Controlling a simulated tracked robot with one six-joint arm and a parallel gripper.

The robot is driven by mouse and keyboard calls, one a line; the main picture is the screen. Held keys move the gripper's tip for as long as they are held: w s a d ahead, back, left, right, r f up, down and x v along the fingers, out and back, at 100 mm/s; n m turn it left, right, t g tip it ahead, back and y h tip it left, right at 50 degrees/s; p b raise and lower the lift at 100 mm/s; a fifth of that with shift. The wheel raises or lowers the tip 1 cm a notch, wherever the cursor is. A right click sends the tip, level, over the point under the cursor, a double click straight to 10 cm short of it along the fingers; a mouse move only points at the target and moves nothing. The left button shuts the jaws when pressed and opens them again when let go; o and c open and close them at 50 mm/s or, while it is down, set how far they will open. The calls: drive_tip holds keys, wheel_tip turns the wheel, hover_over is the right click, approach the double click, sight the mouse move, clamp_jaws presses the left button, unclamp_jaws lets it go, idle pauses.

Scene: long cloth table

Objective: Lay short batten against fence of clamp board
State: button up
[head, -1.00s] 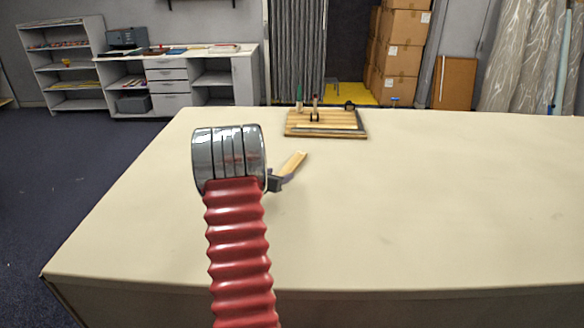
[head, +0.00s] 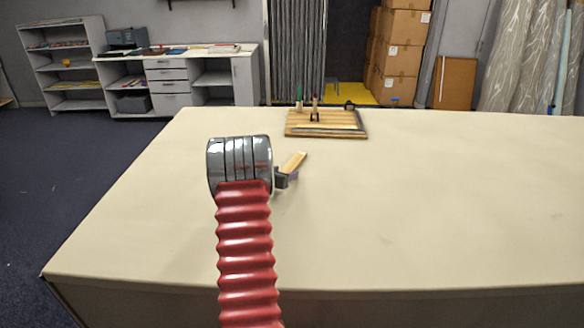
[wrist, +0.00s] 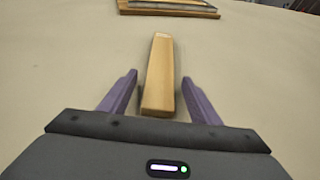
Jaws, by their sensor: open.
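The short batten (wrist: 160,75) is a pale wooden bar lying on the cloth table. In the wrist view its near end lies between the two purple fingers of my gripper (wrist: 160,98), with a gap on each side. In the head view the batten (head: 294,161) shows just beyond my gripper (head: 287,179), which hides its near part. My gripper is open and holds nothing. The clamp board (head: 326,132) lies flat towards the table's far edge, with upright clamps on it. A grey strip along it may be the fence. The board's near edge also shows in the wrist view (wrist: 168,11).
The pale cloth table (head: 430,200) is clear to the right and between batten and board. Its left edge drops to a dark floor. Shelves (head: 65,65), a cabinet (head: 180,80) and cardboard boxes (head: 403,55) stand well beyond the table.

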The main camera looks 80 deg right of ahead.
idle(0.3)
drive_tip(key=c, duration=1.3)
drive_tip(key=shift+r, duration=0.1)
wheel_tip(320, 180, up, 10)
idle(1.1)
